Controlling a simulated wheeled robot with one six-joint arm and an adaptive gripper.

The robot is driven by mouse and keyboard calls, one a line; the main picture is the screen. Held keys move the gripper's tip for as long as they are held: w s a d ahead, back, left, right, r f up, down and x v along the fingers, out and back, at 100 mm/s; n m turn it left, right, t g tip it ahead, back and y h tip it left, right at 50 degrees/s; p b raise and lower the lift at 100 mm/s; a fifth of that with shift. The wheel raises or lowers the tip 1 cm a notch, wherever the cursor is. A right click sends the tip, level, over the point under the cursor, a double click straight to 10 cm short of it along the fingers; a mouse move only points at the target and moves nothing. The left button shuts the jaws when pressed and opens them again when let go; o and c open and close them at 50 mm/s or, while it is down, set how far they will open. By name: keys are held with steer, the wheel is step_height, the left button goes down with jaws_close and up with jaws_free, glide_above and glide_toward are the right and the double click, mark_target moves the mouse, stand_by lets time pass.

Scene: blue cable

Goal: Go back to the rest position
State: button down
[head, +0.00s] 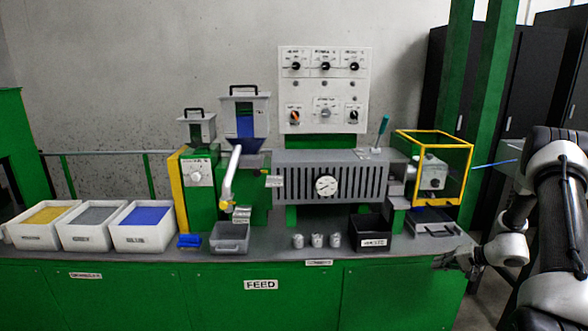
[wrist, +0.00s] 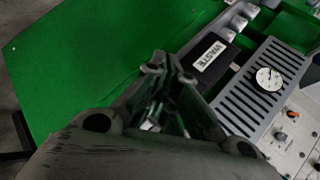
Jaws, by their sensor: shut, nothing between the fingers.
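My gripper (head: 458,262) is at the right end of the green bench in the head view, low in front of the bench's edge. In the wrist view my gripper (wrist: 163,72) points over the bench, its fingers together with nothing seen between them. A blue cable (head: 496,163) sticks out to the right from the yellow-framed box (head: 470,172), above and apart from my gripper.
The green bench (head: 210,300) carries a grey machine (head: 290,180), white bins (head: 90,238) at left, several metal cups and a black waste box (head: 370,232), also in the wrist view (wrist: 197,60). A grey tray (head: 432,229) lies near my gripper. Green posts (head: 487,80) stand behind.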

steer(key=s+a+r+n+g+h, duration=0.1)
steer(key=s+a+r, duration=0.4)
steer(key=s+r, duration=0.8)
steer(key=s+a+r+n+g+h, duration=0.1)
steer(key=s+a+r+n+h, duration=0.2)
steer(key=s+r, duration=0.9)
steer(key=s+a+r+n+g+h, duration=0.1)
steer(key=s+a+r+n+h, duration=0.2)
steer(key=s+a+r, duration=0.4)
steer(key=shift+s+r, duration=3.35)
steer(key=shift+r, duration=0.8)
